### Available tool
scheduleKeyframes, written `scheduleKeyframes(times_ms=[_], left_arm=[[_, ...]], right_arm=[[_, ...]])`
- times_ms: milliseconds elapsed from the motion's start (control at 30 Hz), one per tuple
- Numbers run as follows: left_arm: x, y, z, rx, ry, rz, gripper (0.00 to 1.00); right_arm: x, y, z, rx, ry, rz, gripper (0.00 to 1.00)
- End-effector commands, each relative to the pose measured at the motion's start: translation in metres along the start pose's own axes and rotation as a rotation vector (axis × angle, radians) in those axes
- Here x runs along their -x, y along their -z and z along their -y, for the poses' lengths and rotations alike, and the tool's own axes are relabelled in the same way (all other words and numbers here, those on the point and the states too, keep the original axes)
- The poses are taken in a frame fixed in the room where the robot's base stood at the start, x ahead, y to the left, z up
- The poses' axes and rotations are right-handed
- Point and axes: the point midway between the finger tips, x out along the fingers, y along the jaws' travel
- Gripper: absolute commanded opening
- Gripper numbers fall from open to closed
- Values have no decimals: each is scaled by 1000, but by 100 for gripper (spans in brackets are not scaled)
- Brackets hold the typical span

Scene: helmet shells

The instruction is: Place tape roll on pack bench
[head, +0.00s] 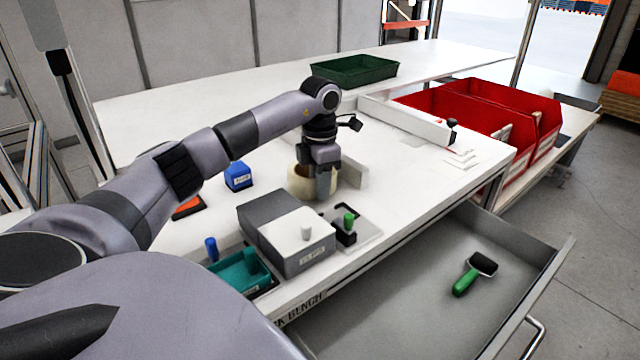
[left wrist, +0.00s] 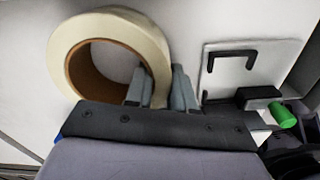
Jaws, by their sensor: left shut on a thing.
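The cream tape roll (head: 299,183) is at the pack bench (head: 413,196), behind the grey box. My left gripper (head: 326,190) points down at the roll's right side and is shut on its wall. In the left wrist view the roll (left wrist: 66,62) shows its brown core, with one finger inside the ring and one outside; the gripper (left wrist: 160,88) straddles the wall. My right gripper is not in view.
A grey box (head: 285,232) with a white lid, a teal tray (head: 240,272), a blue block (head: 238,176) and a green-handled fixture (head: 349,222) stand close by. Red bins (head: 470,112) are at the back right. An open drawer (head: 420,300) holds a green-handled roller (head: 474,273).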

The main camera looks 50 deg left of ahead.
Motion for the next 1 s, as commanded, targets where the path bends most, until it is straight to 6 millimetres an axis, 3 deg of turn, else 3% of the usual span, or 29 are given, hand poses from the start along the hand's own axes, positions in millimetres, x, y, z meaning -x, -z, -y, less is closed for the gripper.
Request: scheduleKeyframes(times_ms=[267,300,367,733,867,1000], left_arm=[[-2,0,0,0,-1,1,0],[-2,0,0,0,0,0,30],[-2,0,0,0,0,0,49],[3,0,0,0,-1,1,49],[22,-1,-1,0,-2,4,49],[53,-1,-1,0,-3,5,49]], right_arm=[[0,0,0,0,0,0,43],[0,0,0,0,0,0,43],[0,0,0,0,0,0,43],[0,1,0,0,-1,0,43],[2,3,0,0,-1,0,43],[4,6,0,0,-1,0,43]])
